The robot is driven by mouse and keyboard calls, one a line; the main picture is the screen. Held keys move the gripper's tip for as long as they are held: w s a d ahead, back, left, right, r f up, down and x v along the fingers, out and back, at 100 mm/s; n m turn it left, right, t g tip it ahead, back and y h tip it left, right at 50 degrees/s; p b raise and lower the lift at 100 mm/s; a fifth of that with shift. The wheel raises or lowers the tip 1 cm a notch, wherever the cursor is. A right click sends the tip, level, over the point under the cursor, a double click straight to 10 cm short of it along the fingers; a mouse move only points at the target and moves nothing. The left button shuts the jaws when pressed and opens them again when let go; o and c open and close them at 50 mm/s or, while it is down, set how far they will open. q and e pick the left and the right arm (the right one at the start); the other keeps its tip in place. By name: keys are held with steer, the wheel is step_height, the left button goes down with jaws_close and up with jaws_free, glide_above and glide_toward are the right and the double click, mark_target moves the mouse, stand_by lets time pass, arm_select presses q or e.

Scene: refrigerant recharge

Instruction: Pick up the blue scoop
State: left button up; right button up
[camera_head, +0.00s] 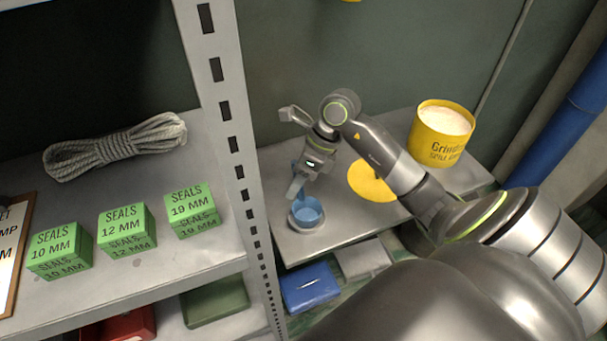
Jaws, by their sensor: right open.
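The blue scoop (306,213) is on the grey shelf at the middle of the head view, near the shelf's left front. Its round cup faces up, and its handle rises from the cup's far side toward my right gripper. My right gripper (298,184) is open and points down at the handle, with its fingers around or just beside it; I cannot tell which. The gripper hides part of the handle. My left gripper is not in view.
A yellow tub of whitish powder (442,134) stands at the back right, with a yellow disc (373,181) lying nearer. A perforated upright (226,110) stands left of the scoop. Green seal boxes (127,229) and a coiled rope (115,147) occupy the left shelf.

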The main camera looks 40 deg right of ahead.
steer(key=shift+c, duration=0.4)
jaws_close()
step_height(320, 180, up, 10)
stand_by(0.4)
steer(key=c, duration=0.6)
jaws_free()
steer(key=shift+c, duration=0.2)
jaws_close()
